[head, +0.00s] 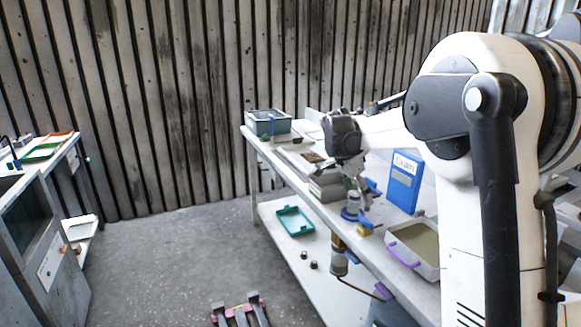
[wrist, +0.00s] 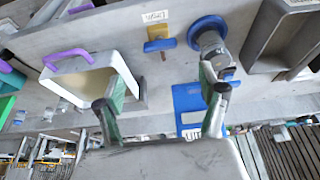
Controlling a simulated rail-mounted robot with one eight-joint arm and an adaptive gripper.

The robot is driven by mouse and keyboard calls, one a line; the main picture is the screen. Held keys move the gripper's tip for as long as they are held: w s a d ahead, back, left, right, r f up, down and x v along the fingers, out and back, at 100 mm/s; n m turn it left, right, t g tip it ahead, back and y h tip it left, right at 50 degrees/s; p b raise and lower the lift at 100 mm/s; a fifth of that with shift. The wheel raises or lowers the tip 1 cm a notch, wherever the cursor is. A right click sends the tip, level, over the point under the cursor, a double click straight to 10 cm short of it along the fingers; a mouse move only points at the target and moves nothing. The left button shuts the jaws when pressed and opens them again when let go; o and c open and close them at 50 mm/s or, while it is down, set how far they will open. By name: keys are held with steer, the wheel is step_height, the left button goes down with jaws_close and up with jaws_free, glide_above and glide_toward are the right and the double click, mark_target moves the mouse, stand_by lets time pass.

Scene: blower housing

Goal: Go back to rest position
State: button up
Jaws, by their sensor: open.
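My gripper (head: 358,188) is over the long workbench (head: 290,165) in the head view, pointing down. In the wrist view my gripper (wrist: 160,96) has its two fingers spread wide, with nothing between the tips. A metal cylindrical part with a blue round base (wrist: 208,30) appears close behind the right fingertip; I cannot tell whether they touch. The blue base also shows in the head view (head: 352,214), just below the gripper. A yellow block (wrist: 160,45) with a paper label sits beside it.
A blue binder (head: 403,182) stands upright on the bench. A pale tray with a purple handle (head: 413,250) is at the near end, and a blue bin (head: 267,123) at the far end. A teal tray (head: 294,221) lies on the lower shelf. Open floor (head: 170,265) lies left.

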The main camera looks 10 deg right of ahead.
steer(key=s+a+r+n+t+y, duration=0.1)
steer(key=s+a+r+n+t, duration=0.2)
steer(key=s, duration=0.6)
steer(key=s+a+r+n+y, duration=0.1)
steer(key=s+a+r+n, duration=0.4)
steer(key=s, duration=0.4)
steer(key=s+a+f+n+t+y, duration=0.1)
steer(key=s+a+f+n, duration=0.3)
steer(key=s, duration=0.5)
steer(key=s+a+f+n+t+y, duration=0.1)
steer(key=s+a+f+n+t, duration=0.1)
steer(key=s, duration=0.8)
steer(key=shift+a+f+n, duration=0.85)
steer(key=shift+a+n, duration=0.05)
steer(key=shift+a, duration=0.25)
